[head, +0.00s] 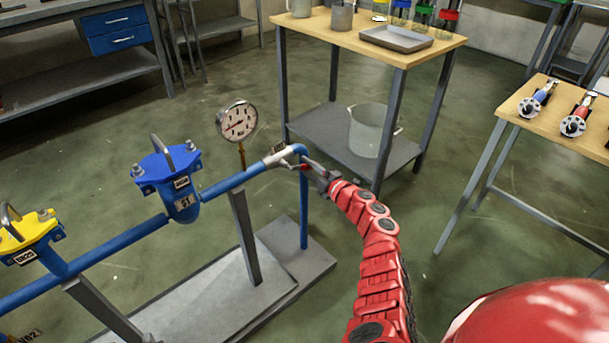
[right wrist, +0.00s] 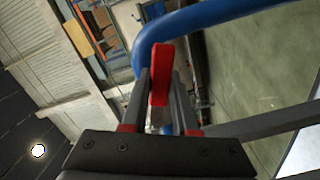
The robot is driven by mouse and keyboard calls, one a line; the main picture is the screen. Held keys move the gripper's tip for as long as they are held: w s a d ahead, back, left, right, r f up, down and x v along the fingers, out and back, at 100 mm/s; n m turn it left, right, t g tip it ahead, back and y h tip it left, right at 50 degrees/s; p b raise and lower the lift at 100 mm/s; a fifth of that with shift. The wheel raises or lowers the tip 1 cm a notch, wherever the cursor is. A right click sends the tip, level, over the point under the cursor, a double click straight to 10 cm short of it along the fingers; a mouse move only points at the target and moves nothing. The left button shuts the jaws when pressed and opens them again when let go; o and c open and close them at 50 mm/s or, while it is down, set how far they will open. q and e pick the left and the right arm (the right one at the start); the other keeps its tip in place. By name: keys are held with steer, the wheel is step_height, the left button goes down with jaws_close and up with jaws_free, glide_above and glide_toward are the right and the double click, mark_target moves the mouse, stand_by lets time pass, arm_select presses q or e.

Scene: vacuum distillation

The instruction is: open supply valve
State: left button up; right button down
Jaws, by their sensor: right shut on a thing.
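The supply valve (head: 279,155) is a grey body with a small label, set in the blue pipe near its right-hand bend. Its red lever handle (right wrist: 159,75) stands between the two fingers of my right gripper (right wrist: 162,95) in the right wrist view. In the head view my right gripper (head: 312,171) reaches the valve from the right, at the end of my red arm, and is shut on the handle. The handle is mostly hidden by the fingers in the head view. My left gripper is not in view.
A round gauge (head: 237,121) stands above the blue pipe (head: 130,238). A blue-topped strainer (head: 170,170) and a yellow-topped unit (head: 28,232) sit further left. A wooden-topped table (head: 440,48) stands behind, with a bucket (head: 372,132) on its lower shelf. Another table (head: 508,108) is at right.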

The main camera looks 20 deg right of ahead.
steer(key=shift+d+r+n+b, duration=0.15)
steer(key=shift+r+n+b, duration=0.4)
steer(key=shift+n, duration=0.65)
steer(key=shift+r, duration=0.15)
steer(key=c, duration=0.7)
jaws_free()
steer(key=p+v, duration=0.4)
steer(key=v, duration=1.3)
steer(key=shift+s+d, duration=0.1)
steer(key=shift+s, duration=0.05)
